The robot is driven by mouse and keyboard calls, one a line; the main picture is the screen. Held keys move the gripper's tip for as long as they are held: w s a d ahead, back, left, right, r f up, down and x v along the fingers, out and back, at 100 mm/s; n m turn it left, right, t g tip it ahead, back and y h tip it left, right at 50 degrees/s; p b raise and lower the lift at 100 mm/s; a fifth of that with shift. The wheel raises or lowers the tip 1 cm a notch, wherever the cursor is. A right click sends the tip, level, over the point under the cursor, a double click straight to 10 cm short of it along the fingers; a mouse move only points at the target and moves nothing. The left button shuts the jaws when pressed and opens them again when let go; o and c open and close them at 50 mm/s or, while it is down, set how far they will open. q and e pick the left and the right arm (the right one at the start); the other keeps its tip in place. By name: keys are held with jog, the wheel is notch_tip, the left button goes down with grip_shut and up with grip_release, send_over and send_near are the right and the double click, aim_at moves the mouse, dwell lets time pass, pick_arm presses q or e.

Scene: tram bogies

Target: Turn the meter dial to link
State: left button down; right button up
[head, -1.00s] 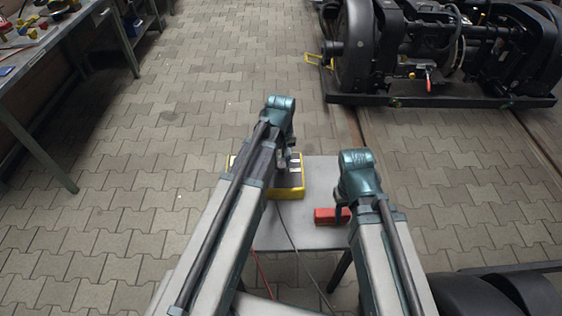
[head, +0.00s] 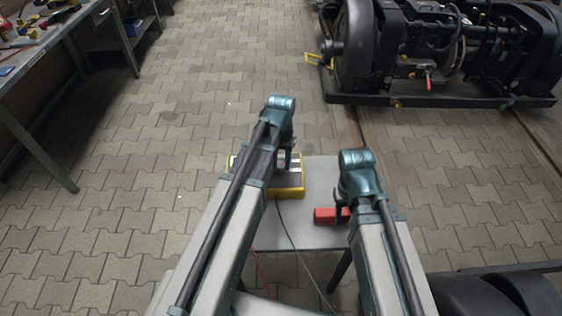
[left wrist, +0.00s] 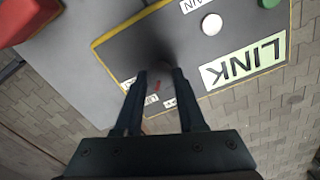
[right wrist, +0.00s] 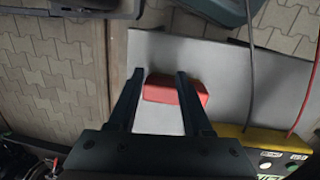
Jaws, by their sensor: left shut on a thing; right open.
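The meter is a box with a dark grey face and yellow edges (head: 288,193), on a small grey table under my left gripper. In the left wrist view its face (left wrist: 128,48) carries a large LINK label (left wrist: 243,64), upside down in the picture. My left gripper (left wrist: 160,74) points down at the face, its fingers closed around the dial, which they largely hide. A small red mark (left wrist: 157,87) shows between the fingers. Smaller labels near the fingers are partly covered. My right gripper (right wrist: 158,77) is open above a red block (right wrist: 175,93).
The small grey table (head: 318,180) has bare surface around the red block. Cables run from the meter's near side. A workbench (head: 60,60) with tools stands at the left. A black bogie (head: 430,60) stands at the back right. Paved floor lies between.

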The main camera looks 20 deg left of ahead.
aim_at(281, 165)
dwell(0.4)
pick_arm(q)
jog(key=c, duration=0.5)
grip_release()
notch_tip(281, 165, up, 14)
jog(key=p, duration=1.4)
jog(key=shift+f, duration=0.1)
jog(key=s+d+r+m+y+p, duration=0.1)
jog(key=s+d+r+m+p, duration=0.1)
jog(key=s+d, duration=0.8)
jog(key=s+r+p, duration=0.1)
jog(key=s, duration=0.3)
jog(key=shift+d+r+m, duration=0.2)
jog(key=shift+d+m, duration=0.1)
jog(key=shift+m, duration=0.1)
